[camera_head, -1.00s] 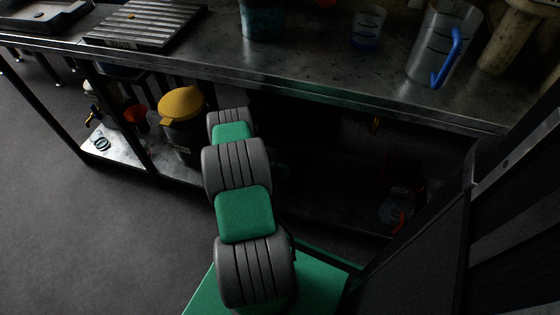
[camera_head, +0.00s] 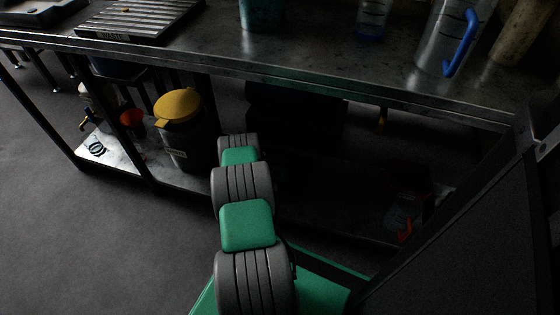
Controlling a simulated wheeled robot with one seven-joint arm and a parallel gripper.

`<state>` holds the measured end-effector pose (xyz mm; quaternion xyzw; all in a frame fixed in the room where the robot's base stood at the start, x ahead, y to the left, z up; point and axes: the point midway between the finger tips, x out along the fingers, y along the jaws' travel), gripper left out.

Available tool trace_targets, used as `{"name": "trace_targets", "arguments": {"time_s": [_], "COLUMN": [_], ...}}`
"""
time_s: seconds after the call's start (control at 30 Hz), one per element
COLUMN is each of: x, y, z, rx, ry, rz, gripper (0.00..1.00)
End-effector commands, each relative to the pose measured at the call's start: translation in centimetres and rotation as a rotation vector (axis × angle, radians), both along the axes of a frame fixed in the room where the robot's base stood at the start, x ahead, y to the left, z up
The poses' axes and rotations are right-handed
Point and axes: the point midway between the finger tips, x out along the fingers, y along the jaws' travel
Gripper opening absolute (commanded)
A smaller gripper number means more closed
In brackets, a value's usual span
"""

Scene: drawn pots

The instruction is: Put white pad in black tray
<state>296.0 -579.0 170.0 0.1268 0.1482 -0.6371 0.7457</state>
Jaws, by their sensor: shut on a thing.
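No white pad shows in the head view. A dark tray (camera_head: 42,10) with a raised rim sits at the far left end of the metal worktop, cut off by the top edge of the picture; I cannot tell for sure whether it is the black tray. My grey and green arm reaches away from me in front of the worktop, and its far end is beside the lower shelf. My gripper is not visible, and neither is anything it may hold.
A ribbed metal board (camera_head: 140,18) lies on the worktop (camera_head: 300,62) beside the dark tray. A blue-handled jug (camera_head: 445,45) stands at the right. Below, a yellow-lidded bin (camera_head: 182,125) stands close to my arm. A dark panel (camera_head: 470,240) fills the lower right.

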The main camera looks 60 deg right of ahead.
Motion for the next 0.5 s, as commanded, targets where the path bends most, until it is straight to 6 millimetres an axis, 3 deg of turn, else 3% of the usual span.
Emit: {"name": "trace_targets", "arguments": {"time_s": [0.03, 0.07, 0.2, 0.33, 0.5], "x": [0.00, 0.01, 0.00, -0.01, -0.01], "y": [0.00, 0.01, 0.01, 0.01, 0.01], "z": [-0.32, -0.28, -0.16, -0.16, -0.16], "rx": [0.000, 0.000, 0.000, 0.000, 0.000], "ry": [0.000, 0.000, 0.000, 0.000, 0.000], "rz": [0.000, 0.000, 0.000, 0.000, 0.000], "gripper": [0.00, 0.20, 0.31, 0.41, 0.41]}}
